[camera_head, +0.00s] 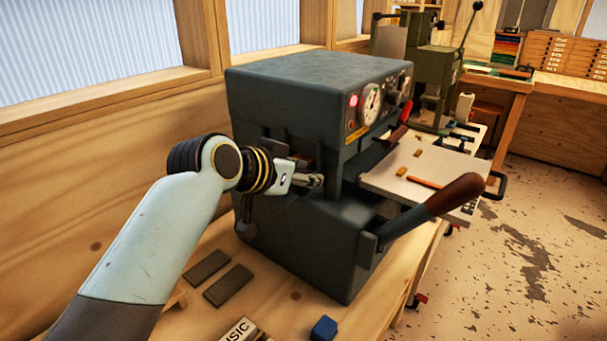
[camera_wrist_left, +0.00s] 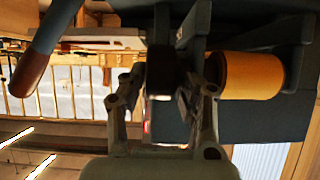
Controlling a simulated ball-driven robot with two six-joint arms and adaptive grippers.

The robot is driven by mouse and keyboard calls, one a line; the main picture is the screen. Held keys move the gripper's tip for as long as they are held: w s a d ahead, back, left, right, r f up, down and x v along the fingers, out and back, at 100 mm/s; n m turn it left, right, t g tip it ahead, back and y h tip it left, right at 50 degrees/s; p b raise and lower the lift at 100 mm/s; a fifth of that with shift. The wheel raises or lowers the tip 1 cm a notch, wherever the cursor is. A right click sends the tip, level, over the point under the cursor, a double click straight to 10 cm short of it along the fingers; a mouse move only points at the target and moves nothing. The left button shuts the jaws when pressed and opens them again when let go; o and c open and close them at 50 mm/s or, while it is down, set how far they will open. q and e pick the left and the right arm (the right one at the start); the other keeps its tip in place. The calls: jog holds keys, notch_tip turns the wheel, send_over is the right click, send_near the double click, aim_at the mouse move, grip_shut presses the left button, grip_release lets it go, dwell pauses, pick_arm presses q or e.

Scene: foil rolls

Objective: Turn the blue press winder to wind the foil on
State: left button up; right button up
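The dark blue-grey press (camera_head: 300,95) stands on the wooden bench. My left gripper (camera_head: 318,181) is at the opening in its near side, between the upper housing and the base. In the left wrist view, the two fingers (camera_wrist_left: 160,95) are spread apart, with a dark block-like part (camera_wrist_left: 159,72) between or just beyond their tips. I cannot tell whether they touch it, or whether it is the winder. A gold-orange foil roll (camera_wrist_left: 252,75) sits on the press to the right of the fingers. My right gripper is not in view.
The press lever with its brown grip (camera_head: 455,195) juts out to the front right. A pale board (camera_head: 412,168) extends right of the press. Two dark flat bars (camera_head: 228,284) and a blue cube (camera_head: 323,328) lie on the bench. A green press (camera_head: 435,75) stands behind.

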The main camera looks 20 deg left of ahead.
pick_arm(q)
jog(key=shift+o, duration=1.3)
jog(key=v, duration=1.2)
